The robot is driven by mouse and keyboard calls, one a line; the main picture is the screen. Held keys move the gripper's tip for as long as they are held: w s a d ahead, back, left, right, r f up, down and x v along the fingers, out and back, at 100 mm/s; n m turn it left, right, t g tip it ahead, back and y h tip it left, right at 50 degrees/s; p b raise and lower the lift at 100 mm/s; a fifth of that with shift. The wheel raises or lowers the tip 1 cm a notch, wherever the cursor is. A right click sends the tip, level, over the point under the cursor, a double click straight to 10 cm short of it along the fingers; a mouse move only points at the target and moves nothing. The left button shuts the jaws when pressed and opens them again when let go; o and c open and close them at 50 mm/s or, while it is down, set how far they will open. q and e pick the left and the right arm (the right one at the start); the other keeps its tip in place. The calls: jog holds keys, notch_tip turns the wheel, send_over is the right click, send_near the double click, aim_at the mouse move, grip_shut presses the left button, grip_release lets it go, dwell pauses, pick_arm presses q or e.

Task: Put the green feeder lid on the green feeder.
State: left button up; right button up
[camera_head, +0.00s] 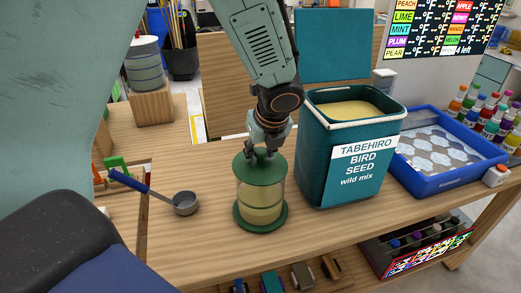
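The green feeder (260,197) stands upright on the wooden table, a clear cylinder with pale seed inside and a wide green base. The green feeder lid (244,166) is at its top, level as far as I can see. Whether it is fully seated is hard to tell. My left gripper (262,155) points down over the middle of the lid, its fingers close together around the lid's top and hiding part of it. It looks shut on the lid. My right gripper is not in view.
A teal bird seed bin (336,168), filled with seed, stands close to the feeder's right. A metal scoop (185,203) with a blue handle lies to the left. A blue tray (437,184) is farther right. The table in front of the feeder is clear.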

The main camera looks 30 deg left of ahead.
pick_arm(q)
jog(key=shift+o, duration=1.3)
jog(key=v, duration=1.2)
jog(key=shift+d+f, duration=0.1)
